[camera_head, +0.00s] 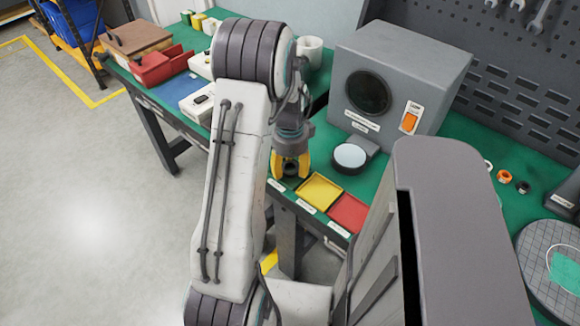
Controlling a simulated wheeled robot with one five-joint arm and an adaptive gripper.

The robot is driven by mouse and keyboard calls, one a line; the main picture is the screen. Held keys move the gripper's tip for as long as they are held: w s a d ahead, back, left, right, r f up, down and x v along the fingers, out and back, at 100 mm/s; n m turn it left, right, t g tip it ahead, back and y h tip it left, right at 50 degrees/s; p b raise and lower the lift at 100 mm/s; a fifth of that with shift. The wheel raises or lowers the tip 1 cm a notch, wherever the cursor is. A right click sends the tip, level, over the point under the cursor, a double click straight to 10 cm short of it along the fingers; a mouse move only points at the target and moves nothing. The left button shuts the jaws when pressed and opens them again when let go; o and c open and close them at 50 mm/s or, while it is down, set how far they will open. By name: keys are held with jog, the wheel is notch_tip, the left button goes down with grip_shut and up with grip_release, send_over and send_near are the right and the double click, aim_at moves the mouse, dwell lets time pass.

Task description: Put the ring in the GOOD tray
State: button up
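My gripper (291,166), with yellow fingers, points down over the front edge of the green bench, left of the yellow tray. The fingers stand apart, with something dark between them. I cannot tell whether this is a held ring, a ring lying below, or part of the gripper. A yellow tray (320,193) and a red tray (347,213) sit side by side at the bench's front edge, both empty. White labels lie in front of them, too small to read. Another label shows just below my gripper; whatever tray is there is mostly hidden, so I cannot confirm the GOOD tray.
A grey box with a dark round window (368,93) and orange switch stands behind a round pale plate (350,156). Small rings, one orange (504,176), lie on the right. A gridded disc (552,280) is at far right. A red bin (165,68) stands far left.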

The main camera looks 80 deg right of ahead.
jog(key=shift+o, duration=1.1)
jog(key=shift+a, duration=0.1)
notch_tip(320, 180, up, 12)
jog(key=p, duration=0.1)
jog(key=shift+r, duration=0.15)
